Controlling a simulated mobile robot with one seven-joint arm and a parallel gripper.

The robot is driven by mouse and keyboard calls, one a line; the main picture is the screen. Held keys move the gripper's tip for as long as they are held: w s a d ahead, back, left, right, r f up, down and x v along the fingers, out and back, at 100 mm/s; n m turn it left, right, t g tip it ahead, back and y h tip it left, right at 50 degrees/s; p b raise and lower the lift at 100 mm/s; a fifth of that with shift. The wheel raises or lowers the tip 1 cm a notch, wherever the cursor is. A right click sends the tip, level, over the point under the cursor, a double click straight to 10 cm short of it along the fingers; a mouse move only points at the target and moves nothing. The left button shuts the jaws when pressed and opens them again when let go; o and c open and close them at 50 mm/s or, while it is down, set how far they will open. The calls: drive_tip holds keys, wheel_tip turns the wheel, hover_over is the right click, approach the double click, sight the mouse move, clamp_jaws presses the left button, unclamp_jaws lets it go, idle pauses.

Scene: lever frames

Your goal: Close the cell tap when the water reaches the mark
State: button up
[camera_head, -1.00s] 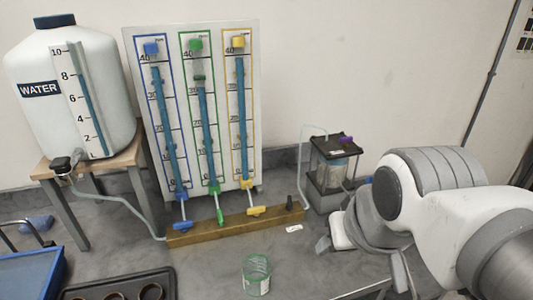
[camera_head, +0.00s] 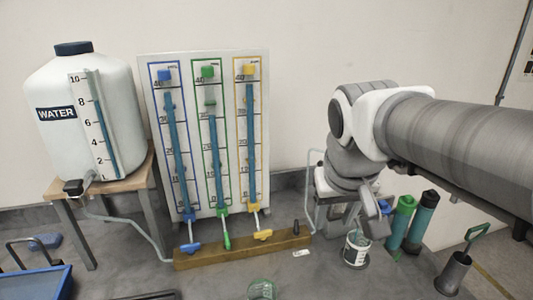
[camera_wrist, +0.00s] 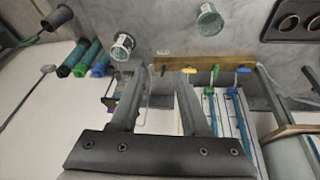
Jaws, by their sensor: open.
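The small black tap (camera_head: 296,228) stands at the right end of the wooden block (camera_head: 235,251); it also shows in the wrist view (camera_wrist: 163,70). A thin tube (camera_head: 309,185) rises beside it toward the cell. In the head view my arm covers nearly all of the cell, so its water level and mark are hidden. My gripper (camera_head: 373,215) hangs in front of the cell area, right of the black tap and apart from it. In the wrist view its jaws (camera_wrist: 157,88) are spread with nothing held between them.
Blue (camera_head: 191,247), green (camera_head: 227,241) and yellow (camera_head: 263,234) taps sit along the block below the gauge board (camera_head: 204,60). The water tank (camera_head: 60,145) stands left. A labelled cup (camera_head: 356,250) and green-capped (camera_head: 400,222) and dark-capped (camera_head: 422,220) cylinders stand near my gripper.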

drive_tip(key=w+r+g+p, duration=0.1)
drive_tip(key=w, duration=0.6)
drive_tip(key=m+g+y+p, duration=0.1)
drive_tip(key=g+p, duration=0.2)
drive_tip(key=p, duration=0.2)
hover_over(297, 225)
wheel_tip(297, 225, down, 12)
wheel_tip(297, 225, down, 17)
drive_tip(key=shift+w+f+p, duration=0.1)
drive_tip(key=shift+p, duration=0.6)
clamp_jaws()
